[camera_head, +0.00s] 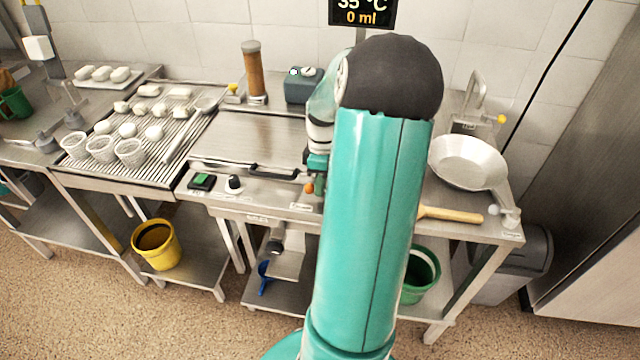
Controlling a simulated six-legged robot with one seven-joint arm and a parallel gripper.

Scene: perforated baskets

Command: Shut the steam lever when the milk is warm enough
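A black display (362,12) on the back wall reads 35 °C and 0 ml. My teal arm rises through the middle of the view and bends down on its far side. My gripper (317,180) is small and partly hidden by the arm, at the front edge of the steel counter. A small orange knob (309,188) shows right beside it; I cannot tell whether they touch. Whether the fingers are open or shut does not show. I cannot make out a milk jug, and I cannot tell for sure which part is the steam lever.
Perforated baskets (131,153) and white pieces stand on the ribbed rack at left. A white pan (468,162) and a wooden rolling pin (450,214) lie at right. Yellow (156,244) and green (420,274) buckets are below. A dark box (299,88) stands behind the bare steel plate (255,136).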

